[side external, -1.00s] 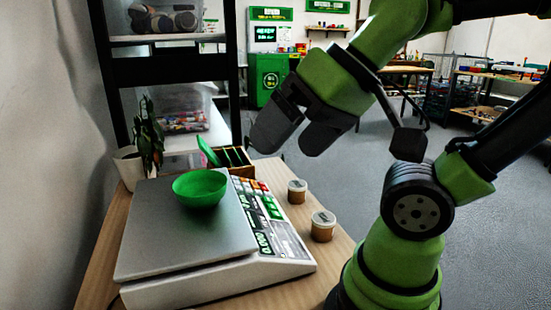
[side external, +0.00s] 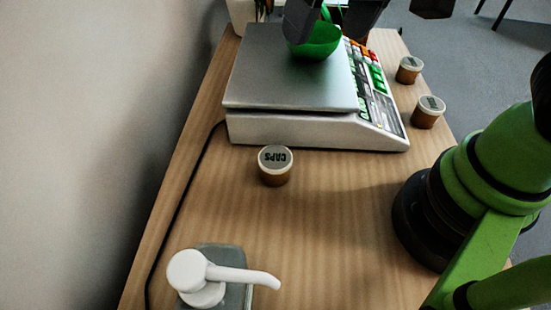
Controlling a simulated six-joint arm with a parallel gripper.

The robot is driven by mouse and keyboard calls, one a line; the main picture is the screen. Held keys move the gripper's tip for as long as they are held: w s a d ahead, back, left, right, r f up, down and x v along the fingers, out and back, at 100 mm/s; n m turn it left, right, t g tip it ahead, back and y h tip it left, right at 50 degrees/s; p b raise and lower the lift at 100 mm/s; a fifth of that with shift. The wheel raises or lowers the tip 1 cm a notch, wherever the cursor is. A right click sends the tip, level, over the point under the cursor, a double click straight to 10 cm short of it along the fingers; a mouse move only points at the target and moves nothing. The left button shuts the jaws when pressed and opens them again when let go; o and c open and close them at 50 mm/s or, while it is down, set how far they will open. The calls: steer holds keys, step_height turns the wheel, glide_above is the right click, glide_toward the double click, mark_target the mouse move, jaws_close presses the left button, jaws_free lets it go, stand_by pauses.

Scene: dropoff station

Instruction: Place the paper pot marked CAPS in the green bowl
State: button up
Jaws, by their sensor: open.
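The paper pot marked CAPS (side external: 276,165), brown with a pale lid, stands upright on the wooden table in front of the scale. Its lettering appears upside down. The green bowl (side external: 318,42) sits on the scale's metal plate, partly hidden by my gripper. My gripper (side external: 329,32) is at the top edge of the picture, its two dark fingers apart with nothing between them. It overlaps the bowl in the picture; its height above the bowl is hard to judge. The pot is well in front of the gripper.
Two similar pots (side external: 409,70) (side external: 428,112) stand right of the scale (side external: 290,130); their labels are unreadable. A white pump dispenser (side external: 205,280) is at the front left. A dark cable runs along the table's left side. Table around the CAPS pot is clear.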

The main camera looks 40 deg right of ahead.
steer(key=w+a+f+n+g+h, duration=0.1)
steer(key=a+f, duration=0.2)
steer(key=f, duration=0.2)
steer(key=w+a+f+n+g, duration=0.1)
steer(key=w+a+f, duration=0.15)
steer(key=f, duration=0.25)
glide_above(275, 157)
steer(key=shift+g+h, duration=0.3)
steer(key=shift+g, duration=0.1)
step_height(275, 157, down, 6)
steer(key=shift+f, duration=3.1)
steer(key=c, duration=1.1)
steer(key=shift+r, duration=0.1)
